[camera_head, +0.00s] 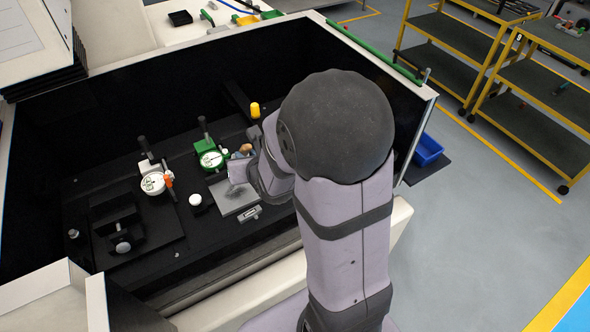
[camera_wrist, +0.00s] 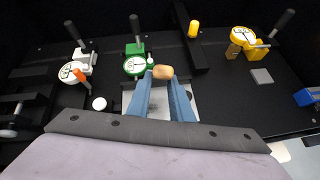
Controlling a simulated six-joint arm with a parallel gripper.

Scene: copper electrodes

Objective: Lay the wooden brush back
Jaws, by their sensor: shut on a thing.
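The wooden brush shows as a light brown wooden end (camera_wrist: 163,72) between the tips of my gripper (camera_wrist: 160,80) in the wrist view. My gripper's blue fingers are closed on it. In the head view its brown part (camera_head: 246,148) shows just beyond my gripper (camera_head: 238,168), partly hidden by my wrist. The brush is over or near the far edge of a light grey plate (camera_head: 237,199). The plate also shows behind the fingers in the wrist view (camera_wrist: 188,102). I cannot tell whether the brush touches anything below, and its bristles are hidden.
A white dial gauge (camera_head: 152,183) with an orange part, a white round knob (camera_head: 195,199) and a black vise-like block (camera_head: 121,240) lie left. A yellow cylinder (camera_head: 254,110) stands behind. Dark walls enclose the bench.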

